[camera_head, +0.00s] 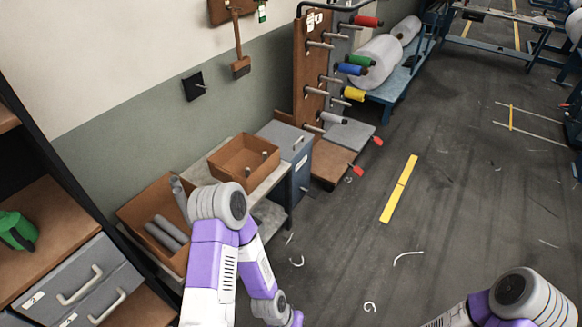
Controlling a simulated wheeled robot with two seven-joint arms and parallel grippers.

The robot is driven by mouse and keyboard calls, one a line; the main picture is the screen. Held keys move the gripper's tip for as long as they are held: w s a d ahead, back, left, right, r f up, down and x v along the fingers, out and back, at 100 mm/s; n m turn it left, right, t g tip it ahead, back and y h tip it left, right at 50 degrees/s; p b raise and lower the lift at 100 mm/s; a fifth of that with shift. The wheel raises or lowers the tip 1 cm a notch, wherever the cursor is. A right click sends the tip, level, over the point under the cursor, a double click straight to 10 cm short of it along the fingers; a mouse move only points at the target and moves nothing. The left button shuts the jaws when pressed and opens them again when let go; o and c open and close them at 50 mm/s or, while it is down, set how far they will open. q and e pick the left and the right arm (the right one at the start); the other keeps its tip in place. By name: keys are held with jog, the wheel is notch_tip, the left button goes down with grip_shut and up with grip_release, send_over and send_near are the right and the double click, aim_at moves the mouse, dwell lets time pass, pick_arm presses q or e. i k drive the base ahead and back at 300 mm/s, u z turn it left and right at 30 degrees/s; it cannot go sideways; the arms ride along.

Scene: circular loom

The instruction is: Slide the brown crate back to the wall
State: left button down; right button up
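A brown open crate (229,174) sits on a light bench top (198,172) along the wall (130,135). Two small pale pegs or spools show inside it. Its back side is toward the wall; the size of any gap behind it is hard to tell. A second brown open box (133,217), holding grey rolls, stands to the left and lower, partly behind my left arm. My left arm bends in front of the bench, its lower end leaving at the bottom edge. My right arm shows only at the bottom right corner. Neither gripper is visible.
A grey-blue cabinet (299,172) stands right of the crate. A peg rack (309,75) with coloured spools is beyond it. A shelf with grey drawers (75,285) is at the left. The floor (340,240) to the right is mostly open, with scraps and a yellow strip (399,190).

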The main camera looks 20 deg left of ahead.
aim_at(228, 165)
jog(key=z, duration=0.55)
jog(key=i, duration=1.6)
jog(key=u, duration=0.85)
jog(key=i, duration=1.1)
jog(key=u, duration=1.25)
